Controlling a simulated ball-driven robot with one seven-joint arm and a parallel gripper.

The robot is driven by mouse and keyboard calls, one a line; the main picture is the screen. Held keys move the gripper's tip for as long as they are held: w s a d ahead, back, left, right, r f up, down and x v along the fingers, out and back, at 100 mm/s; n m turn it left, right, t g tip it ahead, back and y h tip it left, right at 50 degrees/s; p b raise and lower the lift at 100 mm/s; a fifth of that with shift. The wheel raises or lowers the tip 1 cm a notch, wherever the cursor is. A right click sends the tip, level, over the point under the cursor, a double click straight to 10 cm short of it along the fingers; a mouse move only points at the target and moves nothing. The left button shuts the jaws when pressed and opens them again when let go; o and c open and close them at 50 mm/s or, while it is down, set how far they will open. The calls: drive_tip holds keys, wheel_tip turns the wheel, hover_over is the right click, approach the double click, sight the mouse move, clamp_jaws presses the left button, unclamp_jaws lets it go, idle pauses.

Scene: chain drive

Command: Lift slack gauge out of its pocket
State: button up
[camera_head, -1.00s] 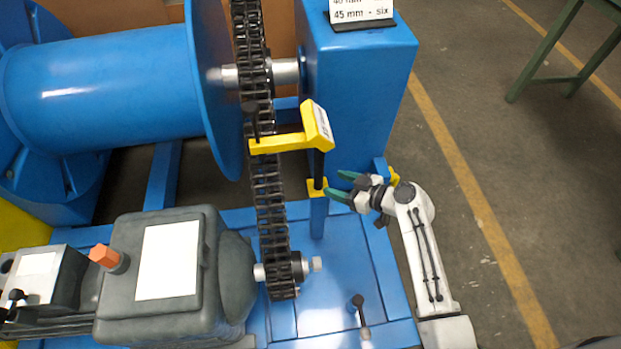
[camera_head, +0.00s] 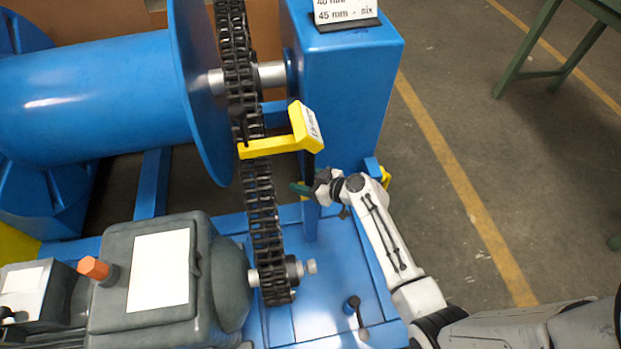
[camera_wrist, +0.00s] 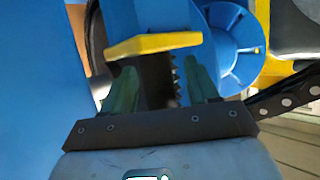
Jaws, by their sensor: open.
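The slack gauge (camera_head: 285,140) is a yellow angled piece with a white label on its raised end. Its arm reaches left to the chain, and a dark stem shows below its head. In the wrist view its yellow part (camera_wrist: 152,45) crosses just beyond my fingers. The pocket at the stem's foot is hidden behind my gripper. My gripper (camera_head: 300,188), with green fingers, is at the stem below the yellow head. In the wrist view my gripper (camera_wrist: 163,88) is open, with a dark upright shape between its fingers; I cannot tell whether they touch it.
The black chain (camera_head: 262,200) runs close left of the gauge. A blue housing (camera_head: 350,90) with a sign (camera_head: 345,10) stands behind it. A grey motor (camera_head: 160,270) and a blue drum (camera_head: 90,100) are at left. A small black-knobbed lever (camera_head: 352,305) stands on the blue base. Open floor lies at right.

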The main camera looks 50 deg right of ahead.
drive_tip(key=shift+c, duration=0.4)
clamp_jaws()
idle(0.8)
drive_tip(key=shift+w+r, duration=0.1)
drive_tip(key=shift+r, duration=0.15)
